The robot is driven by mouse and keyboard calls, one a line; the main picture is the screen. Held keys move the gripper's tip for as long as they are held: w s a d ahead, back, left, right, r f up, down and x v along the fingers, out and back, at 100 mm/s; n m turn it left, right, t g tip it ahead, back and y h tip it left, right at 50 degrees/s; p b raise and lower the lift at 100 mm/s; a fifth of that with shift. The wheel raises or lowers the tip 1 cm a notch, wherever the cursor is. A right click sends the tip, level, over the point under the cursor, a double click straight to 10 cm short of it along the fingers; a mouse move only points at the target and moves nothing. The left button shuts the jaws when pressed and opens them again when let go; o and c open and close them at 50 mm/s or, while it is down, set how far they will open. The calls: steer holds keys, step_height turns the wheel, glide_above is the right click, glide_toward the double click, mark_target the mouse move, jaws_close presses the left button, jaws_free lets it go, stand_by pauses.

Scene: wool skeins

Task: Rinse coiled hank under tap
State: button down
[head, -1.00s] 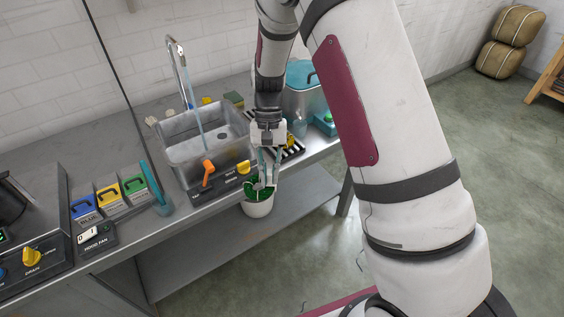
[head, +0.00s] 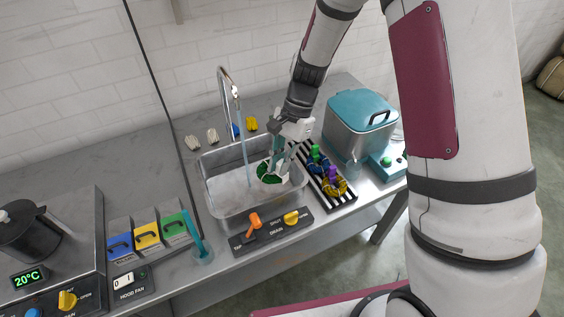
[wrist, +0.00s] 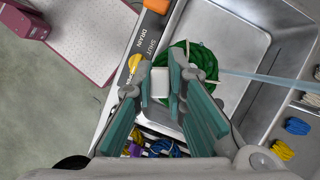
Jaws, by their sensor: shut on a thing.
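A green coiled hank (head: 270,174) with pale ties hangs at my gripper (head: 276,160), over the right part of the steel sink (head: 214,203). My gripper is shut on it. In the wrist view the hank (wrist: 200,57) shows just beyond the fingertips, and a small white block of unclear kind (wrist: 160,83) shows between the fingers. The tap (head: 229,82) is running. Its stream (head: 244,150) falls left of the hank in the head view; in the wrist view the stream (wrist: 262,80) reaches near the hank's edge. I cannot tell whether it touches.
The orange tap lever (head: 254,221) and yellow drain knob (head: 291,217) are at the sink's front. A striped rack (head: 318,187) with blue and yellow hanks and a teal-lidded steel vat (head: 360,125) stand right. Pale skeins (head: 212,135) lie behind the sink; coloured boxes (head: 146,236) stand left.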

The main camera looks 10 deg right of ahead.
steer(key=shift+w+a+f+b, duration=0.6)
steer(key=shift+w+f+b, duration=0.05)
steer(key=shift+w, duration=0.15)
steer(key=shift+w+a+f+b, duration=0.6)
steer(key=shift+w+f+b, duration=0.05)
steer(key=shift+w, duration=0.15)
steer(key=shift+s+f+b, duration=0.1)
steer(key=shift+f+b, duration=0.85)
steer(key=shift+f, duration=2)
steer(key=shift+w+a+b, duration=0.65)
steer(key=shift+w+a, duration=0.2)
steer(key=shift+w, duration=0.25)
steer(key=shift+r, duration=0.2)
steer(key=shift+r, duration=0.25)
steer(key=shift+f, duration=0.25)
steer(key=shift+r+p, duration=0.25)
steer(key=shift+p, duration=0.05)
steer(key=shift+f, duration=0.1)
